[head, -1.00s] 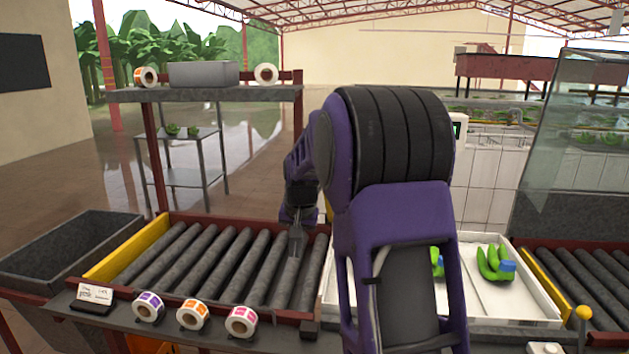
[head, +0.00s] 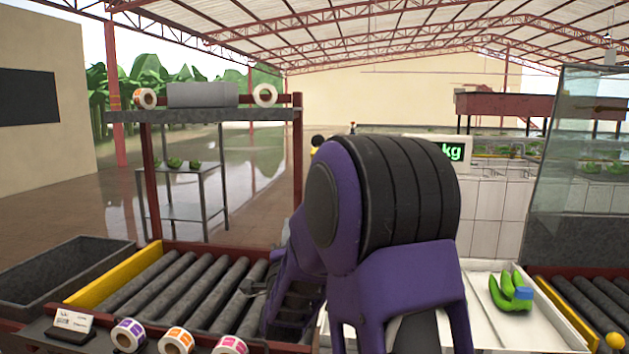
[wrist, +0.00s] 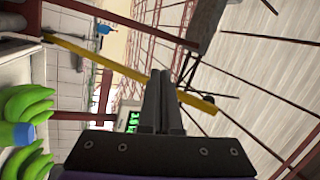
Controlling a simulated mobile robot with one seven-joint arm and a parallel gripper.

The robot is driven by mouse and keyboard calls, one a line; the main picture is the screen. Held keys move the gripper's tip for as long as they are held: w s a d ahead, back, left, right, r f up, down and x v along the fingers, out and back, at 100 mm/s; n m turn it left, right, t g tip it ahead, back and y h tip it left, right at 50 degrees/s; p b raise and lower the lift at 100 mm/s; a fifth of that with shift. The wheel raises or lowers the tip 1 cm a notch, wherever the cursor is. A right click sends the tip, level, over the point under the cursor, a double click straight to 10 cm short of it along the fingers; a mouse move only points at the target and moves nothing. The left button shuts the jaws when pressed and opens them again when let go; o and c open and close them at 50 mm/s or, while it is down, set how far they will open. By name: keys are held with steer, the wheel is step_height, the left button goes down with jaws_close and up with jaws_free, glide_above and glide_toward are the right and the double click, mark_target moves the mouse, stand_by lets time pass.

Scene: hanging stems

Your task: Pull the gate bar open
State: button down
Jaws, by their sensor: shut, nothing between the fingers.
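A yellow bar (wrist: 130,72), likely the gate bar, slants across the wrist view behind my fingertips. I cannot tell whether they touch it. In the head view my arm hides most of that area; only a small yellow-and-black tip (head: 316,142) shows above the arm, and I cannot tell if it is the same bar. My gripper (wrist: 160,74) is shut and empty, its two dark fingers together.
A white tray (head: 480,320) with green bananas (head: 510,292) is at right. A shelf (head: 200,116) stands behind the rollers. Label rolls (head: 176,340) line the front edge. A scale display (head: 453,152) shows behind my arm.

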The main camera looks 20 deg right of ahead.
steer(key=s+r+m+t+h+b, duration=0.2)
steer(key=s+r+m+h, duration=0.3)
steer(key=s, duration=0.5)
steer(key=w+d+r+h, duration=0.1)
steer(key=w+d+r, duration=0.4)
steer(key=w+r, duration=0.3)
steer(key=shift+w, duration=0.2)
steer(key=shift+d+r+p, duration=0.1)
steer(key=shift+r+p, duration=0.1)
steer(key=shift+p, duration=0.1)
